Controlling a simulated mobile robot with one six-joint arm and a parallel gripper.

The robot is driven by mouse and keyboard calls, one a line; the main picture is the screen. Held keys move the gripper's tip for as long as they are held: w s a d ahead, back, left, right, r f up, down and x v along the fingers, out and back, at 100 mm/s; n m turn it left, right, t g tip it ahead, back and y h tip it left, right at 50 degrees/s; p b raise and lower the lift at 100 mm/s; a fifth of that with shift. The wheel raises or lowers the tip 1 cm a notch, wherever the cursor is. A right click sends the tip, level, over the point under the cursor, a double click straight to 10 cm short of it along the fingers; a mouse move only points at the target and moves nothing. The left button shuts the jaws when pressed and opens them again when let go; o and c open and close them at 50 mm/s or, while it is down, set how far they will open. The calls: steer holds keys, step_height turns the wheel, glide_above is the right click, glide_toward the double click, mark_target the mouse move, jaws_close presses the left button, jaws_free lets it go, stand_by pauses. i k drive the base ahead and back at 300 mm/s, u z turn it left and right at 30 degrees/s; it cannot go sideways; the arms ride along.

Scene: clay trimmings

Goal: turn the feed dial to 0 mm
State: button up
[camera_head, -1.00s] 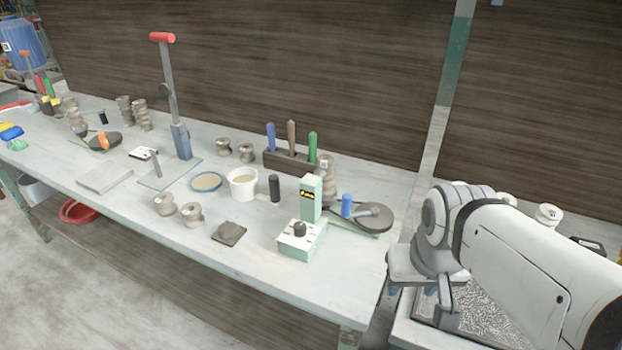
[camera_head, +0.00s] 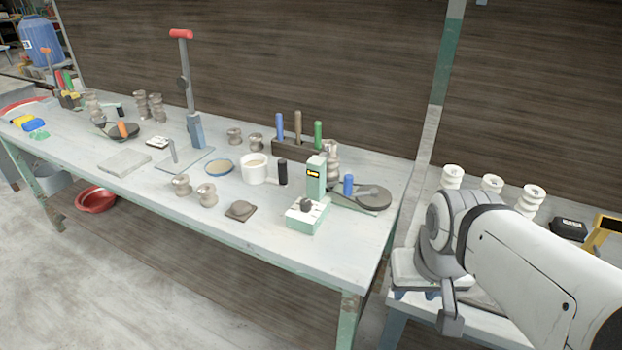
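The feed dial (camera_head: 306,204) is a small dark knob on top of a pale green and white box (camera_head: 304,218) near the front right of the bench. Its marks are too small to read. A green upright post (camera_head: 315,177) with a dark and yellow label stands right behind the box. My arm comes in from the right edge and ends to the right of the bench, well apart from the dial. My gripper is not clearly seen; the arm's own links hide it or it lies out of sight.
The long bench (camera_head: 250,222) holds a white cup (camera_head: 254,168), a black cylinder (camera_head: 283,172), a dark round wheel (camera_head: 372,197), a blue-handled tool rack (camera_head: 295,148) and a tall red-handled press (camera_head: 190,90). White spools (camera_head: 492,186) stand on a second table at right. Floor in front is clear.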

mark_target(305, 204)
steer(key=z, duration=0.35)
steer(key=k, duration=0.15)
steer(key=u, duration=1.2)
steer(key=i, duration=0.5)
steer(key=u, duration=0.6)
